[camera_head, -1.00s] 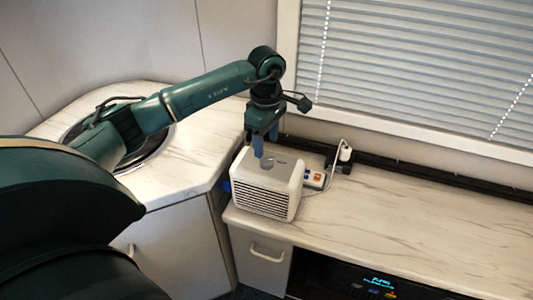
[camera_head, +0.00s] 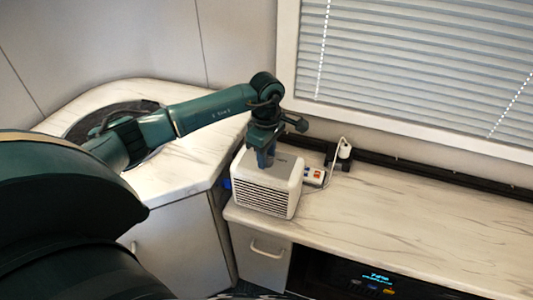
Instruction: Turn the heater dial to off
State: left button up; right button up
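The heater (camera_head: 266,184) is a white box with a dark slatted front grille, standing on the marble-look counter below the window. My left gripper (camera_head: 265,162) points straight down onto the heater's top, where the dial sits. The dial is hidden behind the fingers now. The fingers are small and dark here, and I cannot tell whether they are shut on the dial or just around it. My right gripper is not in view.
A power strip (camera_head: 314,176) with an orange-red switch lies right of the heater, with a white plug and cord (camera_head: 343,150) behind it. The counter (camera_head: 420,220) to the right is clear. A round sink (camera_head: 110,125) lies under my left arm.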

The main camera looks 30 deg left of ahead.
pick_arm(q)
jog(key=c, duration=0.5)
jog(key=shift+o, duration=0.2)
jog(key=n+b, duration=0.1)
jog(key=n, duration=0.3)
jog(key=shift+n, duration=0.4)
jog(key=n+b, duration=0.1)
jog(key=n, duration=1)
jog(key=shift+n, duration=0.4)
jog(key=n, duration=0.5)
jog(key=shift+n, duration=0.3)
